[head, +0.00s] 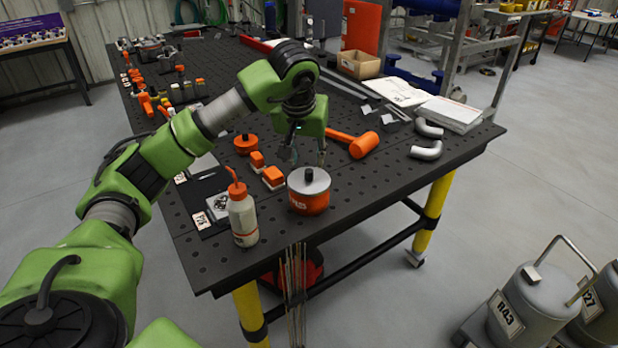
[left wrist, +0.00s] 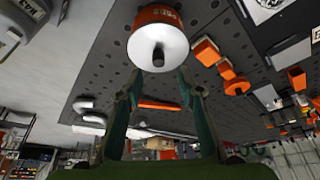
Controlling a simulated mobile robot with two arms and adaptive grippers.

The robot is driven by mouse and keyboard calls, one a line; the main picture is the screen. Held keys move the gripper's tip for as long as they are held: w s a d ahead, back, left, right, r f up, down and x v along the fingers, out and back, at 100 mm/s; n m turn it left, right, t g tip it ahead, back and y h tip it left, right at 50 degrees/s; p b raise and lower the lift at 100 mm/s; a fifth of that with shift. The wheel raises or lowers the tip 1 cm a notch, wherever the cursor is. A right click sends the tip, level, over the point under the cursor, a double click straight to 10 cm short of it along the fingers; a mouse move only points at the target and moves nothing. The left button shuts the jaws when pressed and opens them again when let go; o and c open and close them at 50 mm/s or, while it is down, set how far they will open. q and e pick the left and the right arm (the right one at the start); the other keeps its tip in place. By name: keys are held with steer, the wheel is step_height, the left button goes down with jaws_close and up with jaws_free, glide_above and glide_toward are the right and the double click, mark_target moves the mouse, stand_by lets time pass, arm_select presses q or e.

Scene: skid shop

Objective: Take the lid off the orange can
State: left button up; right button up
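The orange can (head: 309,201) stands upright near the front edge of the dark perforated table. Its grey-white lid (head: 309,181) with a black knob (head: 309,174) is on top of it. In the left wrist view the can (left wrist: 158,14), the lid (left wrist: 158,46) and the knob (left wrist: 158,56) show just beyond my fingertips. My left gripper (head: 306,160) is open, pointing down behind and above the can, apart from the lid. Its two spread fingers also show in the left wrist view (left wrist: 158,85), with nothing between them. My right gripper is not in view.
A white bottle with an orange nozzle (head: 242,214) stands left of the can. Orange blocks (head: 273,177) and an orange mallet (head: 362,145) lie behind it. Grey pipe elbows (head: 426,149) lie to the right. The table (head: 380,190) right of the can is bare.

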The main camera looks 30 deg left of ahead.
mark_target(309, 171)
arm_select(q)
steer(key=p+x, duration=0.1)
steer(key=x, duration=0.4)
steer(key=shift+s+d+f+p, duration=0.15)
steer(key=shift+d+f+p, duration=0.05)
steer(key=shift+p, duration=0.1)
steer(key=shift+f, duration=0.35)
steer(key=shift+c, duration=0.3)
jaws_close()
